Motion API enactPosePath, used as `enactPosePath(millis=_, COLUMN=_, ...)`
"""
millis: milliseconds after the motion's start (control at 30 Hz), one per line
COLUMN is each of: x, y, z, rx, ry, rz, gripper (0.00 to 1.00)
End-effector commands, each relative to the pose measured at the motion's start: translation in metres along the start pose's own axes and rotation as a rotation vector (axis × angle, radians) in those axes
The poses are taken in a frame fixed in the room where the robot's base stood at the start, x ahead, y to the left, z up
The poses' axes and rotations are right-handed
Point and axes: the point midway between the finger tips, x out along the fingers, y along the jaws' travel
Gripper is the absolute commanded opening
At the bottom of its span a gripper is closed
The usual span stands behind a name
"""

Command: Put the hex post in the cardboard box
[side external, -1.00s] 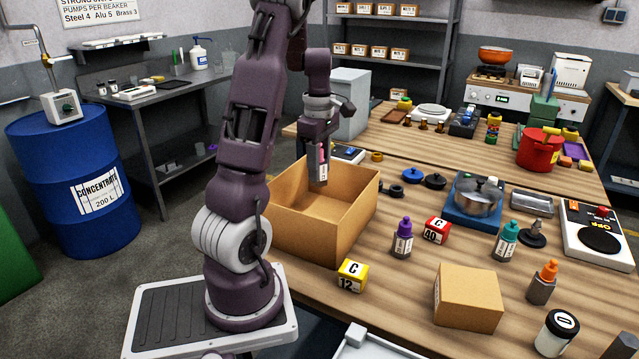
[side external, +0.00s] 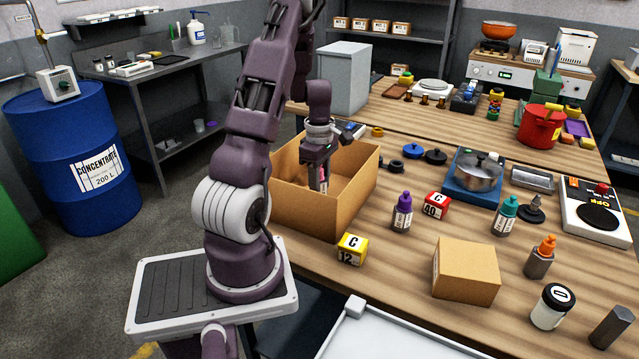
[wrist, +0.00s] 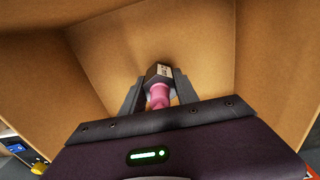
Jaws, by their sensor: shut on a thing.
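The open cardboard box (side external: 345,205) stands at the table's near left edge, beside my arm. My gripper (side external: 319,182) is down inside the box, below its rim. It is shut on a small bottle with a pink nozzle (wrist: 159,95), dark body and white label. In the wrist view the box walls (wrist: 205,45) surround the bottle. I cannot tell whether the bottle touches the box floor. A dark grey prism-shaped post (side external: 611,327), which looks like the hex post, stands at the table's near right, away from my gripper.
A closed carton (side external: 466,272), a white jar (side external: 552,306) and an orange-topped bottle (side external: 540,258) stand between the box and the post. A purple bottle (side external: 402,213) and yellow block (side external: 352,249) are near the box. A white tray (side external: 385,338) lies at the front.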

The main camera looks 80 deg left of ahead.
Motion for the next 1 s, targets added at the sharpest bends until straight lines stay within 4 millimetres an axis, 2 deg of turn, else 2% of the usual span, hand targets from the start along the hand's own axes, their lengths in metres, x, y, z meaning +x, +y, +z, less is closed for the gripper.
enactPosePath(millis=67, x=0.002, y=0.0, z=0.0, rx=-0.001, ry=0.0, rz=0.001, gripper=0.0)
enactPosePath(millis=100, x=0.003, y=0.0, z=0.0, rx=-0.001, ry=0.0, rz=-0.001, gripper=0.38)
enactPosePath(millis=200, x=0.003, y=0.0, z=0.0, rx=-0.001, ry=0.0, rz=-0.001, gripper=0.58)
enactPosePath(millis=567, x=-0.003, y=0.001, z=0.0, rx=0.001, ry=0.0, rz=0.001, gripper=0.58)
enactPosePath(millis=667, x=-0.023, y=0.002, z=0.0, rx=0.002, ry=0.001, rz=0.005, gripper=0.58)
enactPosePath(millis=900, x=-0.089, y=0.002, z=0.0, rx=0.002, ry=0.001, rz=0.006, gripper=0.58)
enactPosePath(millis=1000, x=-0.107, y=0.001, z=0.0, rx=0.001, ry=0.0, rz=0.004, gripper=0.58)
